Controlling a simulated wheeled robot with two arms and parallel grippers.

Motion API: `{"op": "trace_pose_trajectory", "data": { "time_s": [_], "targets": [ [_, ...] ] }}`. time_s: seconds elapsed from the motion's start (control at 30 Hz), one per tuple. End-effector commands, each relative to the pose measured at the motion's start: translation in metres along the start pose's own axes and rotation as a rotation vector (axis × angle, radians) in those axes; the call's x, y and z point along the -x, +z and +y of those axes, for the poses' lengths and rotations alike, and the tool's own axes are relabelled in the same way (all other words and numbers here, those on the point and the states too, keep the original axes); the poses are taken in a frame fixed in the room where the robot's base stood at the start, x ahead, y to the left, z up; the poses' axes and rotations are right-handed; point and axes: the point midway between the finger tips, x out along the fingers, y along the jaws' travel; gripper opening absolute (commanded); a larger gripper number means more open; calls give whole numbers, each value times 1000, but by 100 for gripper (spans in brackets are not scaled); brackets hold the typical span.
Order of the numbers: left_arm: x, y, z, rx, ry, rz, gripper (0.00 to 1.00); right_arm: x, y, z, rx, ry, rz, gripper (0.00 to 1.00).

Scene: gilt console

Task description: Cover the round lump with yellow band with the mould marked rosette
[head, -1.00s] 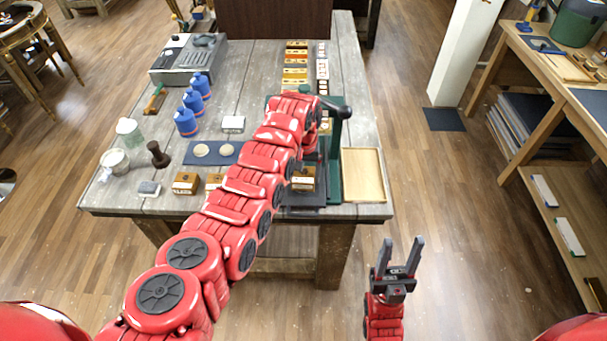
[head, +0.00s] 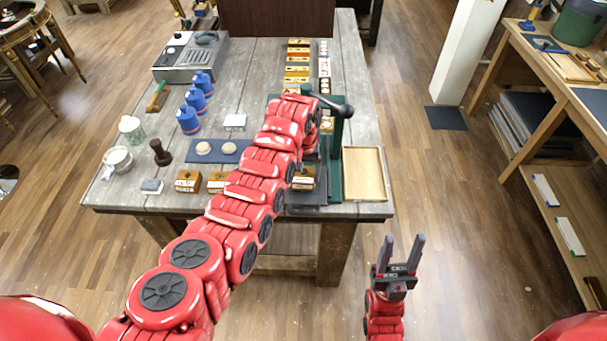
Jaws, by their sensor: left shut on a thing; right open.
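My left arm reaches across the table to the green press (head: 336,150). Its gripper (head: 304,164) points down there, largely hidden by my own arm, and is shut on a wooden mould block (head: 303,180) above the dark press base. Two more wooden mould blocks, one at the left (head: 187,181) and one beside it (head: 216,182), stand at the table's front. Their marks are too small to read. Two pale round lumps, left (head: 203,148) and right (head: 230,149), lie on a blue mat; no yellow band can be made out. My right gripper (head: 401,254) is open and empty, off the table's front.
A wooden tray (head: 364,174) lies right of the press. Several blue bottles (head: 188,120), a dark stamp (head: 160,153), a jar (head: 131,128) and a bowl (head: 118,159) stand at the left. A grey machine (head: 190,57) and rows of small blocks (head: 297,70) are further back.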

Motion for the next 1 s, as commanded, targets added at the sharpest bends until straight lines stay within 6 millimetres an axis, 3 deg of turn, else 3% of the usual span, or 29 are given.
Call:
{"op": "trace_pose_trajectory", "data": {
  "time_s": [1.0],
  "targets": [
    [0, -3, 3, 0, 0, 1, 24, 10, 2, 0, 0, 0, 0, 50]
  ]
}}
